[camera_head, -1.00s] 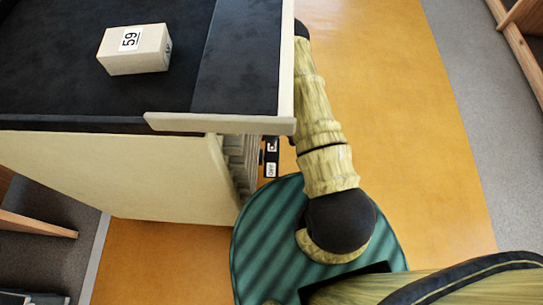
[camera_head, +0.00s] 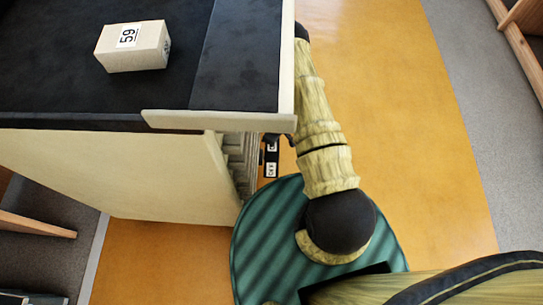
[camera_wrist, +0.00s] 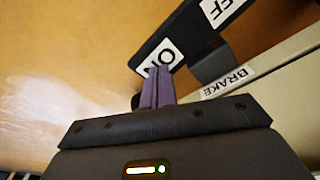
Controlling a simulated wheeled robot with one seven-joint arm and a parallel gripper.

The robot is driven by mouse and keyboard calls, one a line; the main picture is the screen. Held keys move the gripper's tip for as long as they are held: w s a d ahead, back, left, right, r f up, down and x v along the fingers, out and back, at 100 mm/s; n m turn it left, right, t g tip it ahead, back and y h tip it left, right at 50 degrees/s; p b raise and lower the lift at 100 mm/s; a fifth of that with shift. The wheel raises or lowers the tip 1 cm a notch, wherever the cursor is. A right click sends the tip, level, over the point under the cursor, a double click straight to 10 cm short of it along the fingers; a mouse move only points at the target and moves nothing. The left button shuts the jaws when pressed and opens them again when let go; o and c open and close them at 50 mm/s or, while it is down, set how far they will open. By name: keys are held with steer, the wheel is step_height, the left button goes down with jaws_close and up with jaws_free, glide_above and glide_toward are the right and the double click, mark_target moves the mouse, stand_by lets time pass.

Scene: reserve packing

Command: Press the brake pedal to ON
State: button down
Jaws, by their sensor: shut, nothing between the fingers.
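The brake pedal (camera_wrist: 182,38) is a black rocker bar with a white ON label at its near end and a white OFF label at its far end, in the wrist view. A BRAKE label (camera_wrist: 228,82) sits on the pale frame beside it. My gripper (camera_wrist: 157,72) is shut and empty, its purple fingertips at the ON label, partly covering it. I cannot tell whether they touch. In the head view a small part of the pedal (camera_head: 271,160) shows below the cart's edge; my gripper is hidden there behind the cart.
The cart's dark top (camera_head: 60,40) carries a pale box (camera_head: 133,57) marked 59. Its pale side panel (camera_head: 120,175) stands left of my arm. The orange floor (camera_head: 420,150) is clear to the right. Wooden shelving (camera_head: 520,45) stands at the far right.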

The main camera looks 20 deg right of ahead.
steer(key=shift+f+b, duration=0.65)
steer(key=shift+f, duration=0.45)
stand_by(0.6)
steer(key=shift+r+p, duration=3.1)
steer(key=shift+r, duration=0.45)
